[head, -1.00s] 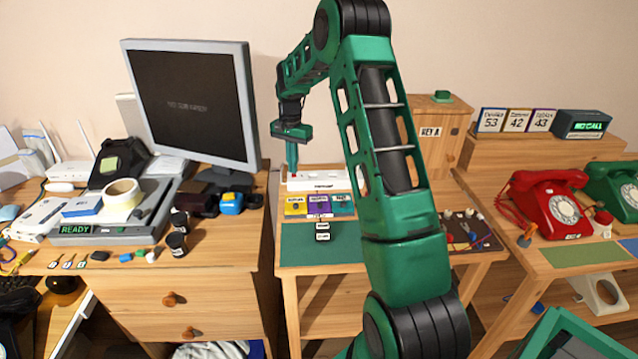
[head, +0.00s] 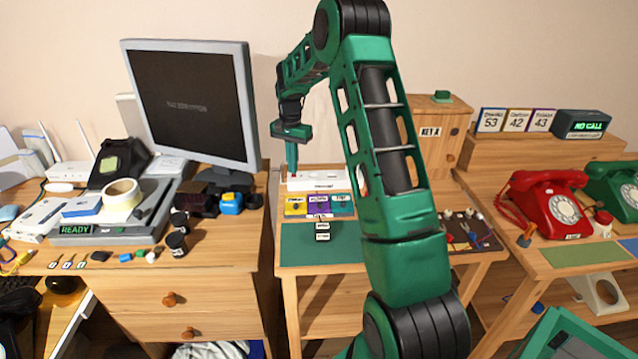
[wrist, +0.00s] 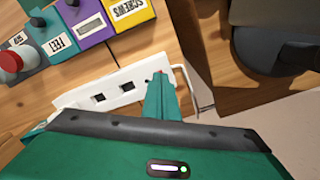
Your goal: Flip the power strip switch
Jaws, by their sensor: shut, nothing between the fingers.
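The white power strip (head: 318,184) lies at the back of the middle table, behind a row of coloured blocks. In the wrist view the power strip (wrist: 118,90) runs at a slant with dark square sockets along it. My gripper (head: 292,172) points straight down at the strip's left end; in the wrist view its shut fingertips (wrist: 158,78) are at the strip's end. A small red spot shows right by the fingertips, and the rest of the switch is hidden behind them. I cannot tell whether the tips touch it. The gripper holds nothing.
Yellow, purple and teal labelled blocks (wrist: 91,20) stand beside the strip, with a red button (wrist: 10,64) on a grey block. A green mat (head: 322,245) lies in front. The desk with the monitor (head: 193,100) is to the left. A wooden cabinet (head: 436,135) stands right.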

